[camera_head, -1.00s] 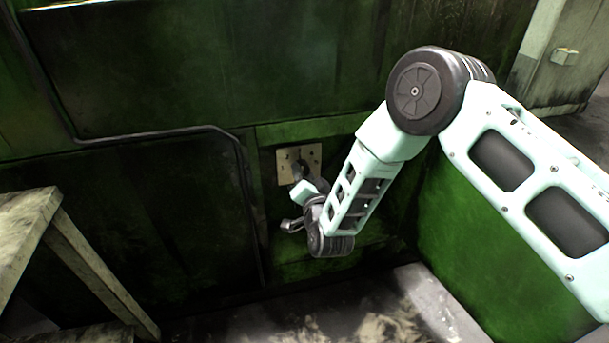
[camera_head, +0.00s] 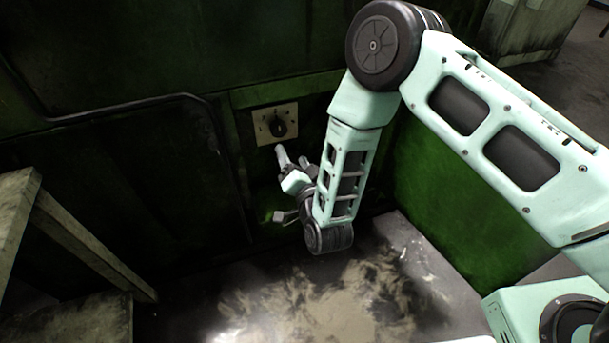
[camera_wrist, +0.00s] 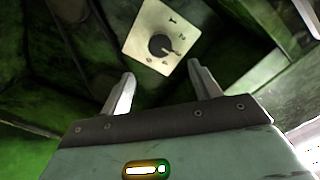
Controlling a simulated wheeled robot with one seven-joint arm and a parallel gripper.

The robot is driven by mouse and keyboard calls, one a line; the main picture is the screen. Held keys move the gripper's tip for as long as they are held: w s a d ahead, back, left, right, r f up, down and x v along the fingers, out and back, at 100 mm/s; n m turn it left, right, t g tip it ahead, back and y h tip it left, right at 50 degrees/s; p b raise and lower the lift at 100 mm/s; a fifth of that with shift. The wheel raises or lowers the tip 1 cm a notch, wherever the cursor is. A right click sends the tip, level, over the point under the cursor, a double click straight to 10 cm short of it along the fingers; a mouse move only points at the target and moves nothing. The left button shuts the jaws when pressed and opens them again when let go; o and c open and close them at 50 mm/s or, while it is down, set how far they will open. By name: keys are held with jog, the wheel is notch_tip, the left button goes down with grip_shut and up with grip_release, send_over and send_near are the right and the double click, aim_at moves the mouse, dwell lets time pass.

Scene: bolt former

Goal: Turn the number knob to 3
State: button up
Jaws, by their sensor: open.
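The number knob (camera_head: 279,128) is a round black knob on a cream square plate (camera_head: 261,117), fixed to the green machine wall. In the wrist view the knob (camera_wrist: 159,45) sits tilted in the frame on its plate (camera_wrist: 142,22), with dark marks around it. Its narrow part seems to point to the lower right of that view, but the numbers are too small to read surely. My gripper (camera_head: 293,160) is just below the plate in the head view, apart from the knob. In the wrist view my gripper (camera_wrist: 160,75) is open and empty, the knob showing beyond its fingertips.
A black cable (camera_head: 130,110) runs along the wall left of the plate. A worn table (camera_head: 15,215) stands at the left. A green panel (camera_head: 440,190) closes off the right side. The stained floor (camera_head: 310,300) below my arm is clear.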

jog(key=p+v, duration=0.1)
jog(key=v, duration=0.7)
jog(key=shift+w, duration=0.1)
